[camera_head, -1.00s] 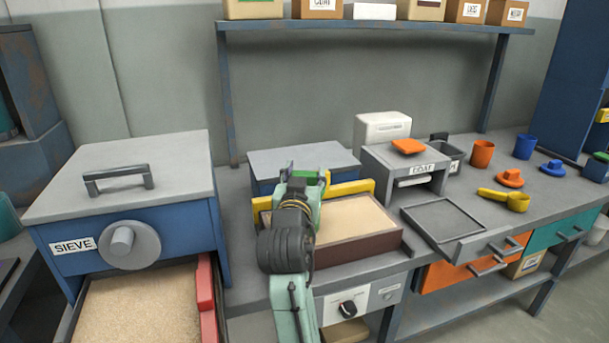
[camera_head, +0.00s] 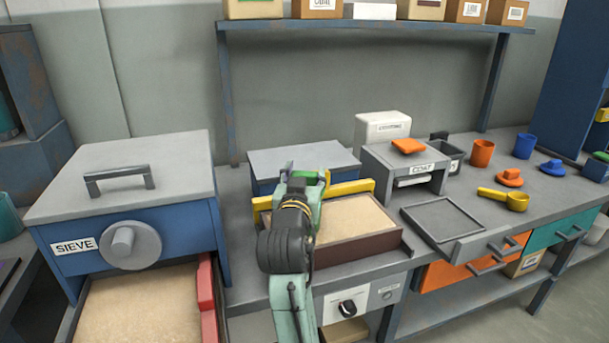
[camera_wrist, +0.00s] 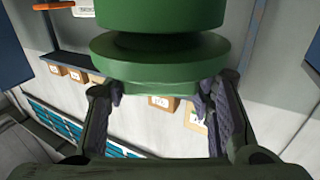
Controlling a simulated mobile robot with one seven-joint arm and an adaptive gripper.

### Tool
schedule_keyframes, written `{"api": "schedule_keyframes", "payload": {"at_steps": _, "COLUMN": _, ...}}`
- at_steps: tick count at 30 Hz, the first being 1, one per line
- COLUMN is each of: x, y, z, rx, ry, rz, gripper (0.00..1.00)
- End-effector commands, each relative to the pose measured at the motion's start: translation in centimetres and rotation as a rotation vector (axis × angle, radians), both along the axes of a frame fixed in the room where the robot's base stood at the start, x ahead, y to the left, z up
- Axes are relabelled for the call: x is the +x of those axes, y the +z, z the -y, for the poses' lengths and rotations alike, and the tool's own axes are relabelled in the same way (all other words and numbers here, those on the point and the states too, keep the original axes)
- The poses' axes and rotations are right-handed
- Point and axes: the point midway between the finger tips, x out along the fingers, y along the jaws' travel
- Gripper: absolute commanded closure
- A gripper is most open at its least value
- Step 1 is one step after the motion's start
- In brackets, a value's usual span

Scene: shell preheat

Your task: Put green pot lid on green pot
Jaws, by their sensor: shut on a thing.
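My gripper (camera_head: 306,177) is over the back of the sand-filled tray. In the wrist view my gripper (camera_wrist: 161,92) has its fingers on either side of the narrow green part of the green pot lid (camera_wrist: 160,58), whose wide round disc shows clearly. Dark green also shows between the fingers in the head view. Beside the disc is a wider green cylinder, which looks like the green pot (camera_wrist: 160,14), cut off by the frame edge. A dark narrow band lies between them; I cannot tell whether they touch. In the head view my arm hides the pot.
The sand tray (camera_head: 385,242) has a yellow bar (camera_head: 350,187) behind it. The blue sieve box (camera_head: 130,200) stands left. Right are the coat machine (camera_head: 400,165), a shallow grey tray (camera_head: 440,220), orange and blue cups and lids, and a yellow scoop (camera_head: 510,200).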

Motion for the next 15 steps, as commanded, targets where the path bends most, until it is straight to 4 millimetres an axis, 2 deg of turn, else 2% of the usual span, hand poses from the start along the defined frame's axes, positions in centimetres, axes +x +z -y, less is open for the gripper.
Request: {"api": "schedule_keyframes", "payload": {"at_steps": 15, "x": 0.00, "y": -0.82, "z": 0.01, "rx": 0.000, "ry": 0.000, "rz": 0.001, "gripper": 0.79}}
